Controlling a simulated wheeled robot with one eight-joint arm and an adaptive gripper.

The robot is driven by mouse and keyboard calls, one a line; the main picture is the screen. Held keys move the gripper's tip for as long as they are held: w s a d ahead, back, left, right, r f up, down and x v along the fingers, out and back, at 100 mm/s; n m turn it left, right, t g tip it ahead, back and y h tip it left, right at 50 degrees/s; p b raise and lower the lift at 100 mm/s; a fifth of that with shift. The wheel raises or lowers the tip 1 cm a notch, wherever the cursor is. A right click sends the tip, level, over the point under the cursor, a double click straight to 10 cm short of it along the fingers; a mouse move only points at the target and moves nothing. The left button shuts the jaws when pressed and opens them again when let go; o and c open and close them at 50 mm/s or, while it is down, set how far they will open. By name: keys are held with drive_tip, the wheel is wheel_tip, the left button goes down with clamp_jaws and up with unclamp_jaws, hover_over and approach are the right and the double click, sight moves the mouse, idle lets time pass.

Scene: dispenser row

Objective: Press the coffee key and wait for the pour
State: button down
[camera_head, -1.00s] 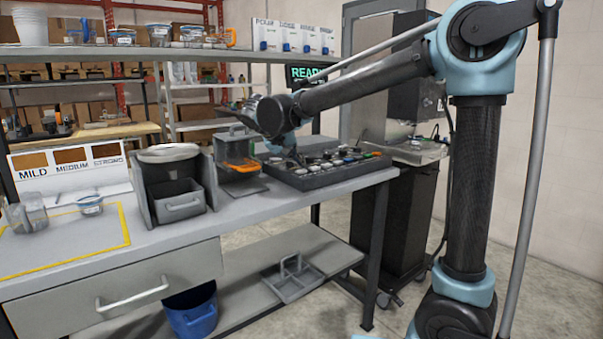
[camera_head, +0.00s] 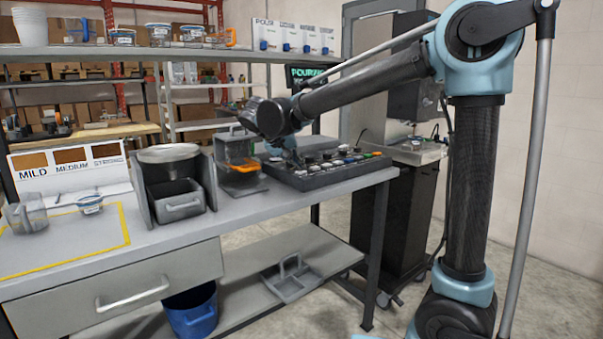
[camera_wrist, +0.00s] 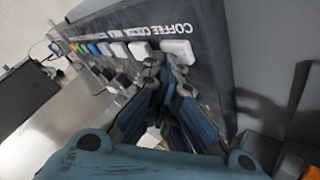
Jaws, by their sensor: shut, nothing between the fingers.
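The display (camera_head: 308,75) behind the arm shows green text that reads as "POURING", partly covered by my arm. The dark key panel (camera_head: 330,176) lies on the bench's right end with rows of coloured keys. In the wrist view, the white coffee key (camera_wrist: 178,51) is the end key beside the "COFFEE" label. My gripper (camera_wrist: 166,70) is shut and empty, with its fingertips right beside this key; I cannot tell whether they touch it. In the head view, my gripper is mostly hidden by the wrist at the panel's back left.
A grey dispenser (camera_head: 233,147) with an orange part stands left of the panel. A dark cabinet (camera_head: 398,215) stands right of the bench. A shelf hangs above.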

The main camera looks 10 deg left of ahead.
drive_tip(key=shift+r, duration=0.9)
drive_tip(key=shift+r, duration=2.5)
drive_tip(key=shift+d, duration=0.1)
